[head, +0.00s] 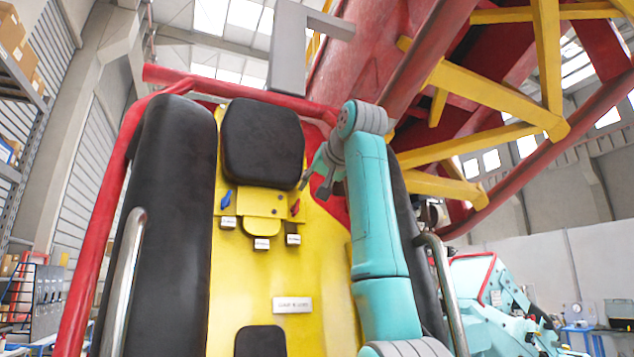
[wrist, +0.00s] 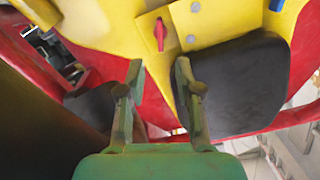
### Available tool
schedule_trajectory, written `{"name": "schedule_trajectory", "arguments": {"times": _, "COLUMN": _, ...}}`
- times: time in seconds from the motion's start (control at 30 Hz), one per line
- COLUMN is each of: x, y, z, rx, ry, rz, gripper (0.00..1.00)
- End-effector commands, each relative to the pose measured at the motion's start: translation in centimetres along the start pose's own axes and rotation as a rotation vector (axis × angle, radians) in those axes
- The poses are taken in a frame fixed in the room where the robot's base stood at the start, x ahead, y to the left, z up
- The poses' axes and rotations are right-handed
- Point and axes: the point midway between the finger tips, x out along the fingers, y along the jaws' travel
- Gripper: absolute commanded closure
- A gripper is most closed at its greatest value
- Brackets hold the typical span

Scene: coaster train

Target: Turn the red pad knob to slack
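The red pad knob (head: 295,207) sits on the yellow panel of the seat, below and right of the black headrest (head: 262,143). In the wrist view the red knob (wrist: 160,35) is a narrow handle on a yellow plate, standing roughly along the picture's vertical. My gripper (head: 312,185) hangs just above and right of the knob in the head view. In the wrist view my gripper (wrist: 153,80) is open and empty, its two fingers apart. The knob lies beyond the fingertips, roughly in line with the gap, and no contact shows. The label text by the knob is too small to read.
A blue knob (head: 227,197) is on the panel's left side, with small white labels (head: 261,243) below. The black headrest is close beside my fingers in the wrist view. Red rails (head: 100,235) and black side pads (head: 165,220) flank the seat. The yellow seat back below the labels is mostly clear.

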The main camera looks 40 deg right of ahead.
Motion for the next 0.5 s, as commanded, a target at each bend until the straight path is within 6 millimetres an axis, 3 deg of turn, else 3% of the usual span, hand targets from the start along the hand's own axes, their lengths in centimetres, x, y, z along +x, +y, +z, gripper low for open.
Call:
{"name": "schedule_trajectory", "arguments": {"times": 0.2, "x": -1.9, "y": 0.0, "z": 0.0, "rx": 0.0, "ry": -0.001, "rz": 0.0, "gripper": 0.66}}
{"name": "schedule_trajectory", "arguments": {"times": 0.5, "x": -2.1, "y": 0.0, "z": 0.0, "rx": 0.0, "ry": -0.001, "rz": 0.0, "gripper": 0.66}}
